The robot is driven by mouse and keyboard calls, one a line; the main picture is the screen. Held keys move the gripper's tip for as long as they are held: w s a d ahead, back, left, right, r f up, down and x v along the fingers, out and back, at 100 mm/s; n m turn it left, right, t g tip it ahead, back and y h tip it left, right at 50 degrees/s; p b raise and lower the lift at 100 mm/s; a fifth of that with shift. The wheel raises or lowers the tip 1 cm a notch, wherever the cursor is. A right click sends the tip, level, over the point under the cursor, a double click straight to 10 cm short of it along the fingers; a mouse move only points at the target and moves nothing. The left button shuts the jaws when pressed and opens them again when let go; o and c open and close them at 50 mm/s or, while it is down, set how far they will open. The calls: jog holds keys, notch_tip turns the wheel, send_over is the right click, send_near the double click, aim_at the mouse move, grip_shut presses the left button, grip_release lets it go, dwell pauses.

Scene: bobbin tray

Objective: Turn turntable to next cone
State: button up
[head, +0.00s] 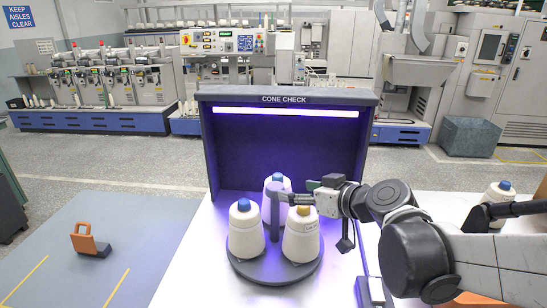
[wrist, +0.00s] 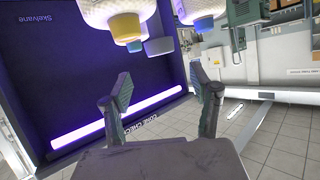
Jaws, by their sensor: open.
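The round grey turntable (head: 275,278) stands on the white table inside the lit booth, with a grey post (head: 273,212) rising at its middle. It carries three white cones: a blue-tipped cone (head: 245,232) at front left, a yellow-tipped cone (head: 300,240) at front right, and another blue-tipped cone (head: 277,184) behind, partly hidden. My gripper (head: 296,192) reaches in from the right, above the yellow-tipped cone and close to the post. The wrist view is tilted and shows my gripper (wrist: 158,76) with fingers apart and nothing between them. Cone ends, including the yellow tip (wrist: 127,25), show beyond them.
Another blue-tipped cone (head: 499,194) stands at the right, beside my arm. An orange object (head: 84,240) is on the floor mat.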

aim_at(277, 187)
jog(key=x, duration=1)
jog(key=shift+f+b, duration=0.1)
jog(key=shift+b, duration=0.3)
grip_shut()
